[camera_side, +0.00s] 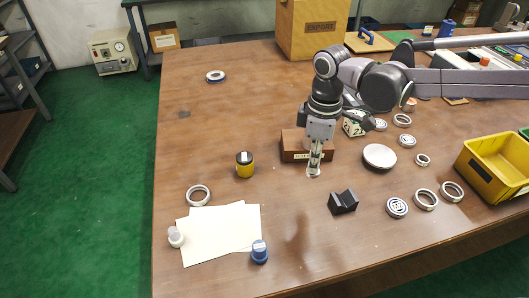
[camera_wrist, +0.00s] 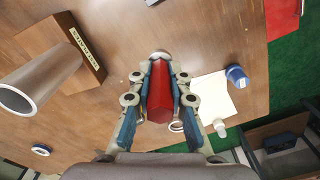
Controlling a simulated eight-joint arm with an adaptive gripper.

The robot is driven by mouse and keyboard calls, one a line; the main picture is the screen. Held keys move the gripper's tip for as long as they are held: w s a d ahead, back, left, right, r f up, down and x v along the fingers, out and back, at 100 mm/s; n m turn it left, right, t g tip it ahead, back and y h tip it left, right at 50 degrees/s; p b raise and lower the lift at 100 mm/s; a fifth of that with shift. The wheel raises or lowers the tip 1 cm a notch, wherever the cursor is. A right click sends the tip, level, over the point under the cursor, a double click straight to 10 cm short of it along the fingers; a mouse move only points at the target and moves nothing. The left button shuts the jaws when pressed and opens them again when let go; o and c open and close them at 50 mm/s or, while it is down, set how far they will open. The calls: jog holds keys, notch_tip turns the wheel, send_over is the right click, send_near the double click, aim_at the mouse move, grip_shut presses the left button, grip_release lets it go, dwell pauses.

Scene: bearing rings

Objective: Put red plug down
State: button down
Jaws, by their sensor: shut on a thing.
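The red plug (camera_wrist: 160,90) is held lengthwise between the two fingers of my gripper (camera_wrist: 159,85) in the wrist view. A pale round shape shows at its far end; I cannot tell what it is. In the side view my gripper (camera_side: 314,165) points down in front of the wooden block with a label (camera_side: 293,146). The plug is not clearly visible there, hidden by the fingers. I cannot tell whether its lower end touches the table (camera_side: 200,130).
A black V-shaped block (camera_side: 343,201) stands right of my gripper, and a yellow-black cylinder (camera_side: 245,165) left. White sheets (camera_side: 220,231) with a blue-capped item (camera_side: 260,251) lie front left. Several rings and a yellow bin (camera_side: 490,165) are at right. The left table area is mostly clear.

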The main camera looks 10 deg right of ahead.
jog(key=shift+d, duration=0.75)
jog(key=shift+f, duration=0.2)
jog(key=a+f, duration=0.2)
jog(key=a, duration=0.1)
jog(key=a+f, duration=0.2)
jog(key=a, duration=0.2)
jog(key=s+a+f, duration=0.1)
jog(key=a+f, duration=0.1)
jog(key=a, duration=0.2)
jog(key=shift+s+f, duration=0.1)
jog(key=shift+f, duration=2.25)
jog(key=shift+f, duration=0.1)
jog(key=c, duration=1.3)
grip_release()
